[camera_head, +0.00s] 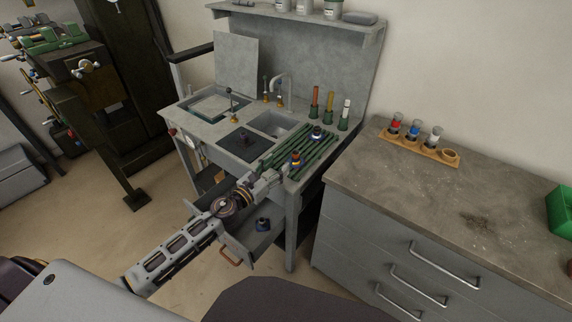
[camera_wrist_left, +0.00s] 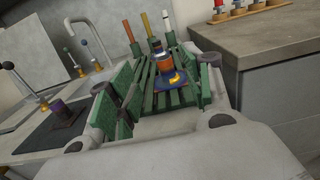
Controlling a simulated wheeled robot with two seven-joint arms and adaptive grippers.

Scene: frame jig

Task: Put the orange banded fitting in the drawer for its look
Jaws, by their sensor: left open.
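The orange banded fitting (camera_head: 295,158) stands on the green slatted rack (camera_head: 322,150) at the bench's front right. In the left wrist view the fitting (camera_wrist_left: 164,63) has an orange body, a dark top and a purple base with yellow. My left gripper (camera_head: 279,175) is open just in front of it. In the left wrist view the fitting shows ahead, between the spread fingers; I cannot tell whether they touch it. The open drawer (camera_head: 238,245) is below the bench, under my left arm, with a dark blue fitting (camera_head: 262,224) inside. My arm hides part of the drawer. My right gripper is out of view.
Another dark-and-white fitting (camera_head: 316,134) stands behind on the rack. Red, yellow and white upright sticks (camera_head: 329,104) stand behind it. A sink with a faucet (camera_head: 280,88) and a lever (camera_head: 231,105) are left. A grey cabinet (camera_head: 400,240) stands close on the right.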

